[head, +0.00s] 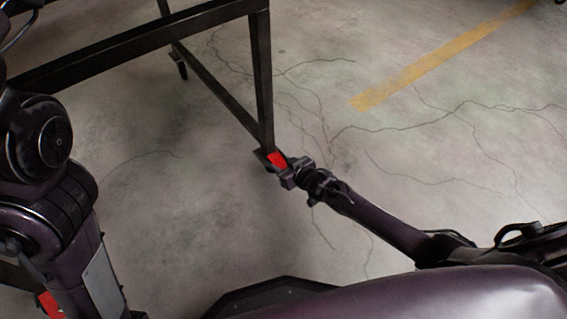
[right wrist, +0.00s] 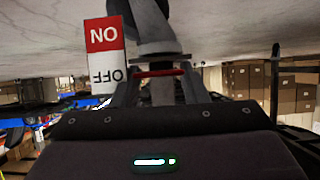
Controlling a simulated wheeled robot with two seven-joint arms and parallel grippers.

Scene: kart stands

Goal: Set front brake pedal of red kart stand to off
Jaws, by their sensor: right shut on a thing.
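The kart stand (head: 262,75) shows in the head view as a dark metal frame with a leg coming down to the floor. A red brake pedal (head: 277,159) is at the foot of that leg. My right gripper (head: 289,172) is at this pedal, shut on it. In the right wrist view the red pedal edge (right wrist: 160,73) lies between the fingers, beside a grey caster part (right wrist: 150,20). A sign (right wrist: 105,55) there has a red ON half and a white OFF half, upside down. The pedal's setting cannot be told. My left gripper is out of view.
Another red piece (head: 50,305) shows at the lower left, partly behind my left arm. A yellow floor line (head: 440,58) crosses the upper right. The cracked concrete floor right of the leg is clear. Cardboard boxes (right wrist: 250,80) stand far off in the wrist view.

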